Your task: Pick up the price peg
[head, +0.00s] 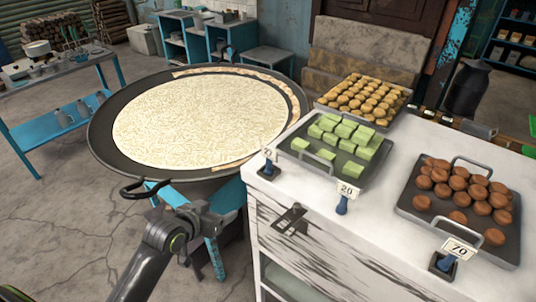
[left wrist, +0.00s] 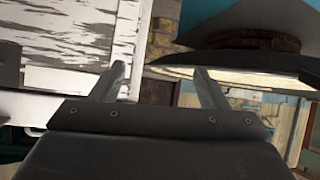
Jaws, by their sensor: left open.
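Three price pegs with dark blue bases and white cards stand on the white counter (head: 395,185) in the head view. One peg (head: 268,168) is at the left corner by the green sweets, the "20" peg (head: 342,205) is at the front edge of that tray, and the "70" peg (head: 442,263) is at the brown sweets' tray. My left gripper (head: 203,220) is left of the counter, in front of the big pan, apart from every peg. In the left wrist view its fingers (left wrist: 160,85) are spread and empty. No peg shows there. My right gripper is out of view.
A wide round pan (head: 100,140) of pale noodle-like food stands left of the counter, its handle (head: 145,190) near my arm. Trays of green (head: 370,178), yellow and brown sweets (head: 415,200) fill much of the counter. A dark metal fitting (head: 290,219) is on its front.

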